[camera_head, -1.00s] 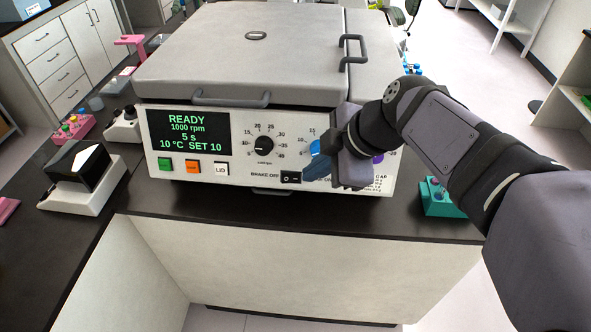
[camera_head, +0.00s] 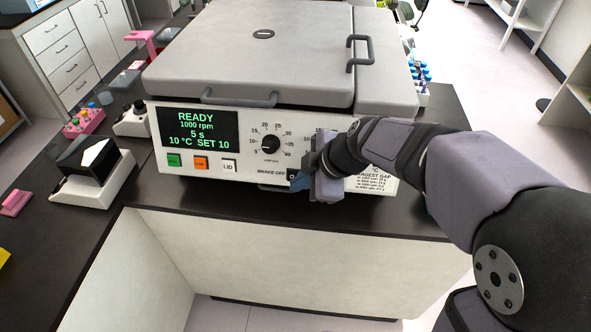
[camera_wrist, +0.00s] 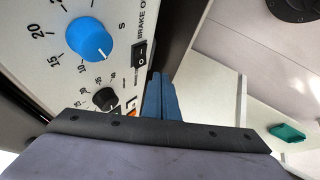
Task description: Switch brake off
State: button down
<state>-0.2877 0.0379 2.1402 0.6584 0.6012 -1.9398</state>
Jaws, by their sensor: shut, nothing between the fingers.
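The centrifuge front panel (camera_head: 255,150) carries the black rocker brake switch (camera_head: 292,175), labelled BRAKE OFF, at its lower edge. My gripper (camera_head: 299,183) is shut and empty, its blue fingers in front of the switch and hiding part of it. In the wrist view the switch (camera_wrist: 142,56) shows its O and line marks, and the blue finger tips (camera_wrist: 157,79) are just beside its lower end. I cannot tell whether they touch it. Which way the rocker is tilted is unclear.
The black dial (camera_head: 270,144) and the green, orange and LID (camera_head: 229,166) buttons are left of my gripper. A blue knob (camera_wrist: 91,39) is near the switch in the wrist view. The display (camera_head: 199,129) reads READY. The bench is clear in front.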

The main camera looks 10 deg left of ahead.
aim_at(289, 180)
jog(key=w, duration=0.1)
jog(key=w+a+f+p, duration=0.1)
jog(key=w+p, duration=0.1)
jog(key=w, duration=0.1)
jog(key=shift+a+f, duration=0.2)
jog(key=shift+f, duration=0.2)
jog(key=shift+f, duration=0.15)
jog(key=shift+w+a+f+b, duration=0.1)
jog(key=shift+b, duration=0.5)
